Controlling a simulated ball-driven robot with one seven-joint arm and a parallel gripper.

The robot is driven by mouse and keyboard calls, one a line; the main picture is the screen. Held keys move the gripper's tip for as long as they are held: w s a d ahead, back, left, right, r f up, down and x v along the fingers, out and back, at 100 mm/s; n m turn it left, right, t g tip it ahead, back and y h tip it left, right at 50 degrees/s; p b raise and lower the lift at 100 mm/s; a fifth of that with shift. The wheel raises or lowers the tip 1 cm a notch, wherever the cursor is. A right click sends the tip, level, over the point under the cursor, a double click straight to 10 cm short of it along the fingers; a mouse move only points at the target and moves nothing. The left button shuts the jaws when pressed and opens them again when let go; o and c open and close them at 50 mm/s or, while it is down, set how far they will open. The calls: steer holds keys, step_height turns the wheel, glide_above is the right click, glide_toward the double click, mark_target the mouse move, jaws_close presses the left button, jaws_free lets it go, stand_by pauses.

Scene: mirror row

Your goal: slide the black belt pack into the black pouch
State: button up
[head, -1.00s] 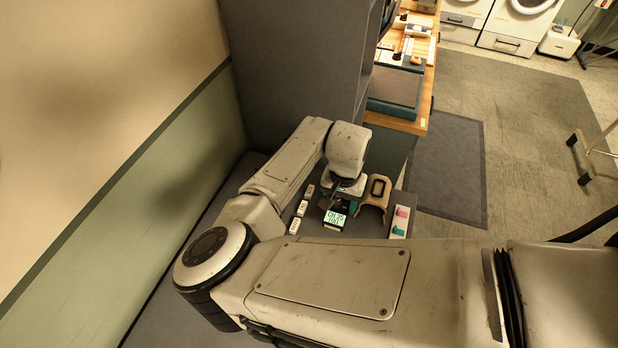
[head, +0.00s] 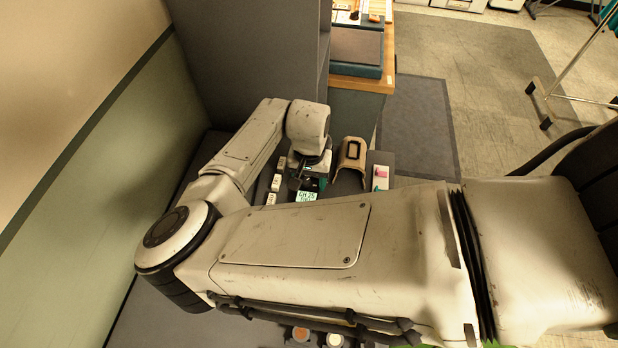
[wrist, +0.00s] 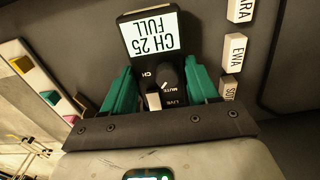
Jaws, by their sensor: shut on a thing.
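My gripper (wrist: 160,88) is shut on the black belt pack (wrist: 178,82), with a teal finger on each side of it in the wrist view. The pack's knob and its "CH", "LIVE" and "MUTE" markings face the camera. A lit "CH 25 FULL" panel (wrist: 151,36) shows just beyond; I cannot tell whether it is part of the pack. In the head view my gripper (head: 308,182) is low over the grey counter, and the arm hides most of the pack. The black pouch (head: 354,149) appears as a dark oblong rim on a tan curved stand (head: 348,166), right of my gripper.
White name tags (head: 277,182) line the counter left of my gripper. A pale board (head: 381,177) with coloured tabs lies right of the tan stand. A tall grey cabinet (head: 245,60) stands behind. A wooden table (head: 360,85) and open floor are farther right.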

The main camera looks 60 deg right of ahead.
steer(key=shift+f, duration=0.5)
steer(key=o, duration=1.2)
steer(key=shift+o, duration=0.2)
step_height(320, 180, up, 11)
steer(key=shift+f+b, duration=0.1)
steer(key=shift+b, duration=0.55)
